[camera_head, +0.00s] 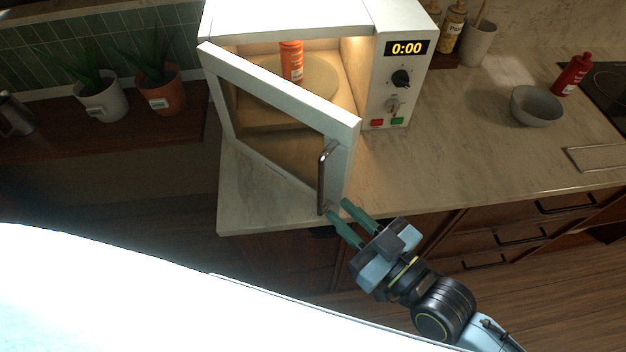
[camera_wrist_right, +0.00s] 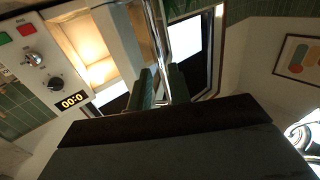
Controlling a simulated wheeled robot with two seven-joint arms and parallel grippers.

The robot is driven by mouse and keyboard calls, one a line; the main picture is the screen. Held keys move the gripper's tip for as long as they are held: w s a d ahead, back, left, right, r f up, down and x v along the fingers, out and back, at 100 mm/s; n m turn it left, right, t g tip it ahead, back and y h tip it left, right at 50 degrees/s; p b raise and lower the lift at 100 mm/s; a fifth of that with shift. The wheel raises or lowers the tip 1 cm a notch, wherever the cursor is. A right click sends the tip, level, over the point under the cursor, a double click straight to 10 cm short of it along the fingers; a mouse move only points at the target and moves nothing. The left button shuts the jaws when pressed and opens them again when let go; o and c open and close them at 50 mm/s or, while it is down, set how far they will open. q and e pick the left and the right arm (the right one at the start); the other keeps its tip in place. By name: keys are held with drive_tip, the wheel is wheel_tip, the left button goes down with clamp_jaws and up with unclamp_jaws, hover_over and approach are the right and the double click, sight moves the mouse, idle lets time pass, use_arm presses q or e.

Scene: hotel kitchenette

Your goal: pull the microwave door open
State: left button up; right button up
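The white microwave (camera_head: 391,45) stands on the counter with its lit inside showing. Its door (camera_head: 285,90) is partly open, swung out toward me with its hinge at the left. The upright metal handle (camera_head: 323,180) is on the door's free edge; it also shows in the right wrist view (camera_wrist_right: 158,38). My right gripper (camera_head: 338,208) is just below and right of the handle's lower end, with its green fingers apart. In the wrist view, the handle lines up with the gap between the fingers; I cannot tell if they touch it. My left gripper is not in view.
An orange-red bottle (camera_head: 292,62) stands inside the microwave on the turntable. Two potted plants (camera_head: 99,100) are on a wooden shelf at left. A grey bowl (camera_head: 537,106) and a red bottle (camera_head: 571,76) are on the counter at right. The counter right of the microwave is mostly clear.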

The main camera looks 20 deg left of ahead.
sight(322, 195)
drive_tip(key=x, duration=0.8)
drive_tip(key=shift+a+p, duration=0.2)
drive_tip(key=shift+p, duration=0.1)
clamp_jaws()
